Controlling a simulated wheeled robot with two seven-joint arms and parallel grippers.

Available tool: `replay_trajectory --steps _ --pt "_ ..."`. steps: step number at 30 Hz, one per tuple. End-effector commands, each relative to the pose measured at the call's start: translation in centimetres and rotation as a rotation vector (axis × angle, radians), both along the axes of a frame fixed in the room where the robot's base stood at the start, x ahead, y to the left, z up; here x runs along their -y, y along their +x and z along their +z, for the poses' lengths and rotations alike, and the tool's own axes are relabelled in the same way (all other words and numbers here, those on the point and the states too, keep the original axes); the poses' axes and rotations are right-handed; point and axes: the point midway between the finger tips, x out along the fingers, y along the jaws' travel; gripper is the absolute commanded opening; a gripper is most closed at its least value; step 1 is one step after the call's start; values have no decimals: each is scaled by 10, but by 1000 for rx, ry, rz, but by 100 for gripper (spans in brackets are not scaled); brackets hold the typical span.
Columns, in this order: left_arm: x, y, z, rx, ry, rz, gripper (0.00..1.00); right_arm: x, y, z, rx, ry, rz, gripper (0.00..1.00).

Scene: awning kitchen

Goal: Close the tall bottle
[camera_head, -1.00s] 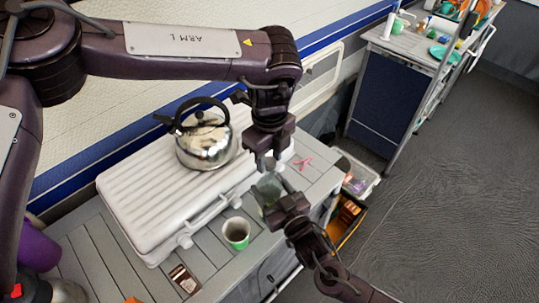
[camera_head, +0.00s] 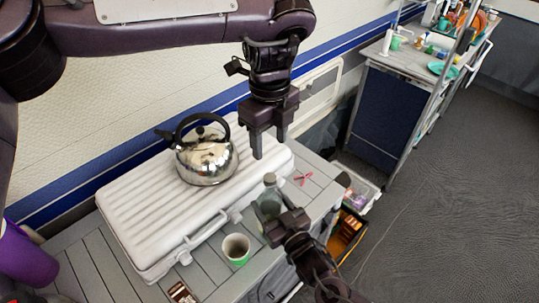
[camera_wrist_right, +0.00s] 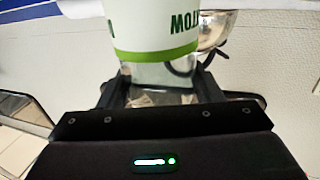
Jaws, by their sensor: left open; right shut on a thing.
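The tall bottle (camera_head: 268,203) is greenish, see-through and roughly upright at the table's front edge in the head view. A small greyish top (camera_head: 269,179) shows at its upper end; I cannot tell whether it is a fitted cap. My right gripper (camera_head: 284,222) is shut on the bottle's body. In the right wrist view the fingers (camera_wrist_right: 160,90) stand on both sides of the clear bottle (camera_wrist_right: 158,73). My left gripper (camera_head: 270,143) is open and empty, fingers pointing down, above the bottle and apart from it.
A green and white cup (camera_head: 236,249) stands left of the bottle. A shiny kettle (camera_head: 206,161) sits on the ribbed white case (camera_head: 135,212). A pink item (camera_head: 303,179) lies on the slatted table (camera_head: 320,190). Crates (camera_head: 347,232) stand right of the table.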

Motion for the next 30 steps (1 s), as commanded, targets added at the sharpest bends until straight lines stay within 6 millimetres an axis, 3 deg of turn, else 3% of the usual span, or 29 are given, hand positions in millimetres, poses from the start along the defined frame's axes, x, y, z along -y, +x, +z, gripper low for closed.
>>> replay_trajectory --steps 5,14,15,20,30 --pt "0 0 15 1 1 0 51 0 0 0 -1 0 0 0" --pt "0 -1 16 -1 1 -1 51 0 0 0 -1 0 0 0" --pt "0 0 16 -1 1 0 51 0 0 0 -1 0 0 64" --pt "0 0 16 -1 1 0 51 0 0 0 0 0 0 84" --pt "0 0 14 -1 1 0 51 3 -5 -2 -1 0 0 84"
